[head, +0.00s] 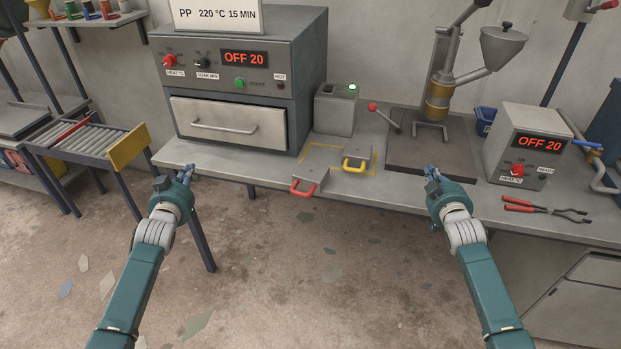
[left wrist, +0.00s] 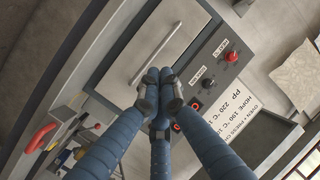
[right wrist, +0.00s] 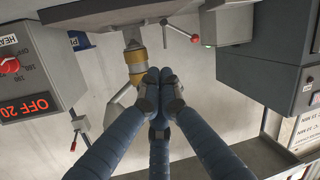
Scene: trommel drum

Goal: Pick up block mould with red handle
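The block mould with the red handle is a small grey block (head: 311,175) near the bench's front edge in the head view. Its red handle (head: 306,190) reaches to the edge. A similar grey mould with a yellow handle (head: 355,165) sits just right of and behind it. My left gripper (head: 187,172) is empty, left of the moulds and in front of the oven. My right gripper (head: 432,172) is empty, to their right. In the wrist views, the fingertips of the left gripper (left wrist: 160,88) and of the right gripper (right wrist: 160,88) come together with nothing between them.
An oven (head: 240,85) stands left on the bench (head: 390,192). A press (head: 440,95) with a lever and a control box (head: 525,145) stand right. Red-handled pliers (head: 540,208) lie near the front edge. Yellow tape marks the bench around the moulds. A roller table (head: 85,145) stands left.

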